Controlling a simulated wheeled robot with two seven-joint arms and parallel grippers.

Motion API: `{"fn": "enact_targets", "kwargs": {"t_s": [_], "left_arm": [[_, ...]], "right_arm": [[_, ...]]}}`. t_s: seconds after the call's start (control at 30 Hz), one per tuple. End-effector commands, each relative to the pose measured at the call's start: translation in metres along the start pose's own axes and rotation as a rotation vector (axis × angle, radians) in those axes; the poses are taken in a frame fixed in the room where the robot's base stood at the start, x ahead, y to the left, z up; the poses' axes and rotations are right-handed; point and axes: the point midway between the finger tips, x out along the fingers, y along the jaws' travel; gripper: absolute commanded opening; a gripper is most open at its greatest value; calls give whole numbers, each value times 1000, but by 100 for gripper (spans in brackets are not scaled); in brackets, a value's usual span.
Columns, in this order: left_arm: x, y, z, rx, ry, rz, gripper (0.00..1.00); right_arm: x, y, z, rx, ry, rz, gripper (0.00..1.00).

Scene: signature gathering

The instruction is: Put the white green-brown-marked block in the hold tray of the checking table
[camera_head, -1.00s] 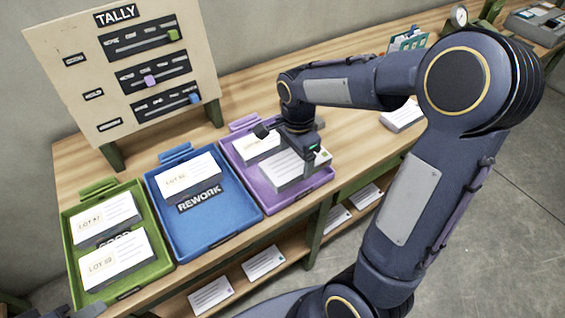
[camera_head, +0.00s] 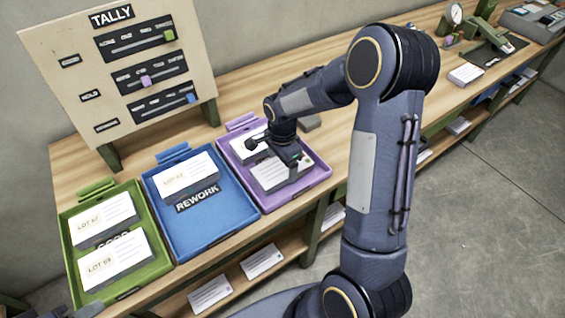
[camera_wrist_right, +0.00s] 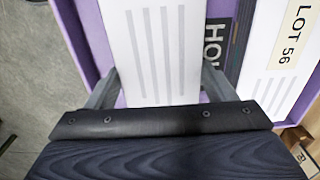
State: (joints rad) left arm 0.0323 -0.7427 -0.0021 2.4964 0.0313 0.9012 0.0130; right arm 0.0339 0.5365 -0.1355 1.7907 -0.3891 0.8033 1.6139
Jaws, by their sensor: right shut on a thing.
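The white block (camera_head: 277,175) has printed lines and a small coloured mark at its right end. It is in the front part of the purple hold tray (camera_head: 300,192), low against the tray floor; I cannot tell whether it touches. My right gripper (camera_head: 290,161) is over it, shut on it. In the right wrist view the block (camera_wrist_right: 155,50) lies between the two fingers (camera_wrist_right: 158,88), one on each long side. The HOLD label (camera_wrist_right: 214,45) is partly hidden. My left gripper is not in view.
A LOT 56 block (camera_wrist_right: 286,65) lies in the same tray, behind the held one. To the left are the blue REWORK tray (camera_head: 213,222) with one block and the green tray (camera_head: 160,268) with two. The TALLY board (camera_head: 60,95) stands behind. The table right of the purple tray is mostly clear.

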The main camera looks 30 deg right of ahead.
Motion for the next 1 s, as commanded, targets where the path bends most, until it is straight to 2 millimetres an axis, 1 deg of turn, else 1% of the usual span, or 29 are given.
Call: {"fn": "enact_targets", "kwargs": {"t_s": [0.1,0.13,0.2,0.3,0.53,0.67,0.77,1.0], "left_arm": [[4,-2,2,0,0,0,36],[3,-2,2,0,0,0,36],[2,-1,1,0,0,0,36],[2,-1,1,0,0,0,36],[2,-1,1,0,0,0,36],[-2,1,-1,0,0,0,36],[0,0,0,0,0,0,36],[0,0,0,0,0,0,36]], "right_arm": [[4,0,0,0,0,-1,47],[4,0,0,0,0,0,78],[3,0,0,0,0,0,87],[3,0,0,0,0,0,99],[2,0,0,0,0,0,99],[-4,0,0,0,0,-1,99],[-17,-1,0,-1,2,-5,99],[-69,-1,0,0,1,-7,99]]}}
